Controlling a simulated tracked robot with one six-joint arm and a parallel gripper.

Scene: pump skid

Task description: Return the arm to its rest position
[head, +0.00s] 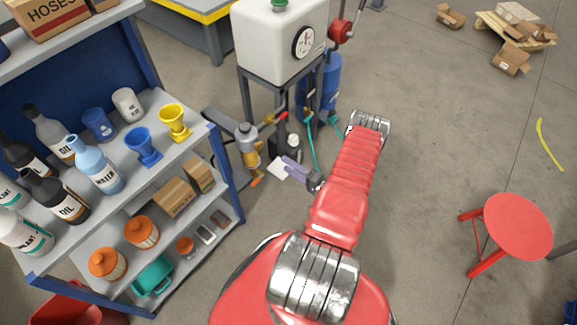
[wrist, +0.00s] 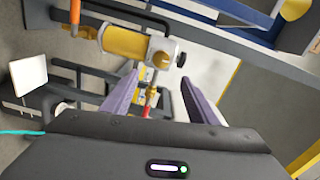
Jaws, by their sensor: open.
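My red arm reaches forward in the head view, past the right side of the shelf and toward the pump skid (head: 262,92). My gripper (head: 287,166) shows purple fingers beside the yellow-bodied filter unit (head: 249,150) and a small white plate (head: 281,168). In the wrist view my gripper (wrist: 162,88) has its two purple fingers spread apart, with nothing held between them. The yellow filter unit (wrist: 124,43) lies just beyond the fingers, and the white plate (wrist: 28,76) is at the left.
A shelf (head: 222,165) with bottles, funnels and boxes stands close on the left. A white tank (head: 280,38) with a gauge stands ahead. A red stool (head: 517,226) is on the right. Cardboard boxes on a pallet (head: 515,30) lie far right. Open floor lies right of my arm.

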